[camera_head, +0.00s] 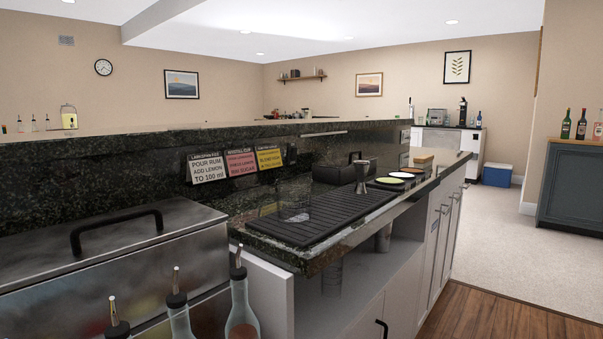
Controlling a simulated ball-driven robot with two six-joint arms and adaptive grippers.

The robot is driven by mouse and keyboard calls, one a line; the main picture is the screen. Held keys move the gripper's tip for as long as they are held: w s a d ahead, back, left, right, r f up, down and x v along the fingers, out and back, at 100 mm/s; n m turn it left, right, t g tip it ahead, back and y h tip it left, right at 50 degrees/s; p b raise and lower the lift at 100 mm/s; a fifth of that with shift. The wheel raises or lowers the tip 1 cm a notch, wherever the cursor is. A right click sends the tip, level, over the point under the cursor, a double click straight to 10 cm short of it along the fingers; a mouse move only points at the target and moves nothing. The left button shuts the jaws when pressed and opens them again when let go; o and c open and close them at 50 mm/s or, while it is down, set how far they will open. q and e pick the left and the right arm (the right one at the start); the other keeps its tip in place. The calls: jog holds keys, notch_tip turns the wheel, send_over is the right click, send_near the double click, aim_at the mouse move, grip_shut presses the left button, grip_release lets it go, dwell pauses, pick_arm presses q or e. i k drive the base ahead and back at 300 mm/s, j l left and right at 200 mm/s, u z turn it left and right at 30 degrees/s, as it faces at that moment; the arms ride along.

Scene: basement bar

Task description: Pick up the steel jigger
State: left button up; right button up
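The steel jigger (362,176) stands upright on the dark granite counter, near the back edge of the black ribbed bar mat (325,217). It is a small double-cone metal cup, narrow at the waist. A black box-like caddy (333,173) is just behind and left of it. Neither of my grippers is in the head view.
A clear glass (295,206) stands on the mat. Colored dishes (401,175) and a sponge-like block (424,159) lie beyond the jigger. A steel lidded bin (110,260) and several pour-spout bottles (241,305) fill the near left. Open floor (510,260) lies right.

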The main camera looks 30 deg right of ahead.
aim_at(361, 168)
jog(key=i+l+u, duration=0.1)
jog(key=l+u, duration=0.3)
jog(key=l, duration=0.45)
jog(key=l+u, duration=0.4)
jog(key=l, duration=0.45)
jog(key=k+l+u, duration=0.1)
jog(key=l+u, duration=0.35)
jog(key=l, duration=0.4)
